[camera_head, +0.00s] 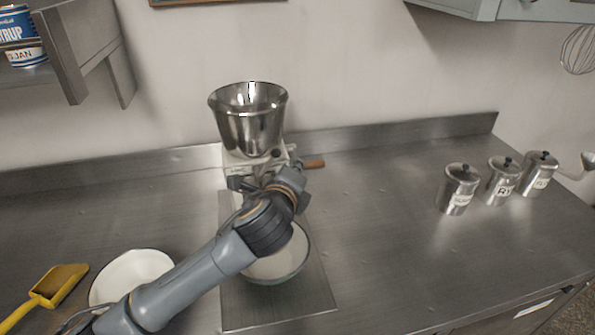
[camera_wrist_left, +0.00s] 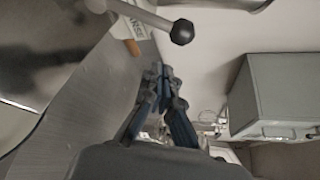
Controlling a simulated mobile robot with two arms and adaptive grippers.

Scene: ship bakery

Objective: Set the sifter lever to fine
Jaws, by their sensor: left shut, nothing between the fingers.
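The sifter (camera_head: 250,125) stands against the back wall, with a shiny metal hopper on a pale body. A small black knob (camera_head: 276,153) shows on its front; in the left wrist view a metal lever with a black ball knob (camera_wrist_left: 182,32) reaches in from the top. A wooden handle (camera_head: 315,164) sticks out to the sifter's right. My left gripper (camera_wrist_left: 160,85) is shut and empty, in front of the sifter and apart from the knob. My right gripper is out of view.
A bowl (camera_head: 284,272) stands below my left arm on a metal board (camera_head: 275,312). A white bowl (camera_head: 128,265) and a yellow scoop (camera_head: 50,288) lie at the left. Labelled canisters (camera_head: 459,190) stand at the right. The counter between is clear.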

